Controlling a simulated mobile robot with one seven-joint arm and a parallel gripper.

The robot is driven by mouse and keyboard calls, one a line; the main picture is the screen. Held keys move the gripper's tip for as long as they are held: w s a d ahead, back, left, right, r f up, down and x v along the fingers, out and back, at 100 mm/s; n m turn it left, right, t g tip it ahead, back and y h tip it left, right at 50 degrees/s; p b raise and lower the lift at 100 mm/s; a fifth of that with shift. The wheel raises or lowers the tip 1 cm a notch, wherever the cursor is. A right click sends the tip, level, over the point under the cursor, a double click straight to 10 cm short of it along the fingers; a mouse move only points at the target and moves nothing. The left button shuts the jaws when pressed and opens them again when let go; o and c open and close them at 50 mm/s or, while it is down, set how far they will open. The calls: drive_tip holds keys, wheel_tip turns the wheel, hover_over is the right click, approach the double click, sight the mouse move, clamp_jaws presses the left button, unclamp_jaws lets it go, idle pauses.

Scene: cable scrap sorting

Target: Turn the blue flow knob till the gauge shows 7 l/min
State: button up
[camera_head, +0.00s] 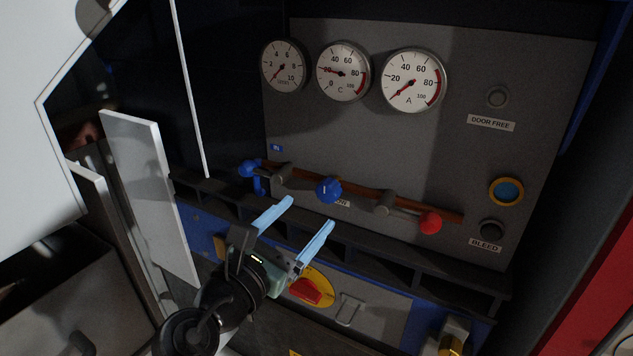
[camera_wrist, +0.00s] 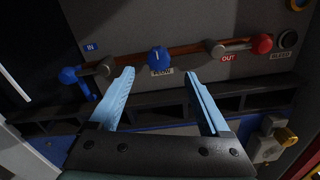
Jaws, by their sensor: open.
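The blue flow knob (camera_head: 328,190) sits mid-panel on a brown horizontal pipe, its white mark pointing roughly up. It also shows in the wrist view (camera_wrist: 158,58), above its FLOW label (camera_wrist: 161,71). My gripper (camera_head: 311,211) is open and empty, pointing at the panel. In the wrist view the knob shows between and slightly beyond the blue fingertips (camera_wrist: 160,72), with no contact visible. The small l/min gauge (camera_head: 284,66) is at the upper left of the panel. Its needle points to the lower left, near the low end of the scale.
A blue-handled lever (camera_head: 249,168) is left of the knob and a red-handled lever (camera_head: 430,223) right of it. A dark slotted ledge (camera_head: 405,245) runs below the pipe. A red switch on yellow (camera_head: 306,291) lies under my gripper. Two larger gauges, C (camera_head: 343,72) and A (camera_head: 413,80), are above.

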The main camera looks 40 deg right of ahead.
sight(325, 194)
drive_tip(key=p+x, duration=0.2)
drive_tip(key=x, duration=0.8)
drive_tip(key=shift+w+r, duration=0.1)
drive_tip(key=shift+w, duration=0.05)
clamp_jaws()
